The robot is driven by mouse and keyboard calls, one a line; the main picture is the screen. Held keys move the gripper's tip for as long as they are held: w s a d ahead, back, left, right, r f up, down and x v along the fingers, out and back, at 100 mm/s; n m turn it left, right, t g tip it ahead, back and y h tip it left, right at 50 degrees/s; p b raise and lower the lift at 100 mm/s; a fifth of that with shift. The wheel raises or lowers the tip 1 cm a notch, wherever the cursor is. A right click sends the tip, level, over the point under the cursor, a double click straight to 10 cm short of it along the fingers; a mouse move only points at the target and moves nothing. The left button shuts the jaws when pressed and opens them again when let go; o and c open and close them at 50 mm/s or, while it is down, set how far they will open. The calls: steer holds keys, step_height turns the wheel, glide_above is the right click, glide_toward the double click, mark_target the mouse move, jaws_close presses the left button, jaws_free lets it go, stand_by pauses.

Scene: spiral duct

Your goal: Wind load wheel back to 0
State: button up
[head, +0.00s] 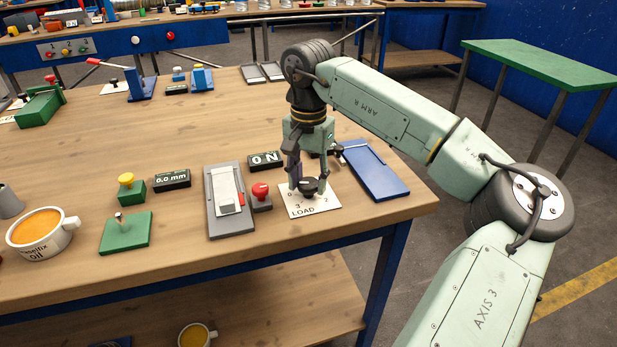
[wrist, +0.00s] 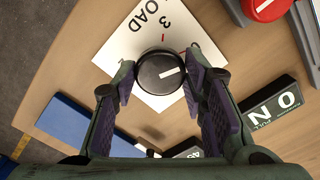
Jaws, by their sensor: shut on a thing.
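The load wheel is a round black knob (wrist: 156,76) on a white card (wrist: 150,40) marked LOAD. In the head view, the knob (head: 311,187) stands near the table's right end, and 0, 3 and 2 can be read on its card (head: 312,206). My gripper (head: 308,188) points down over it and is shut on the knob, one finger on each side. In the wrist view my gripper (wrist: 160,85) has a finger left and right of the knob. The knob's white line points toward the right finger.
A black display (head: 266,160) reading 0 N stands behind the card, and a red button (head: 261,191) is close on its left. A grey plate (head: 227,215) lies farther left. A blue tray (head: 375,172) lies right of the card, near the table edge.

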mark_target(308, 183)
steer(key=o, duration=1.2)
steer(key=shift+c, duration=0.2)
step_height(308, 183, up, 12)
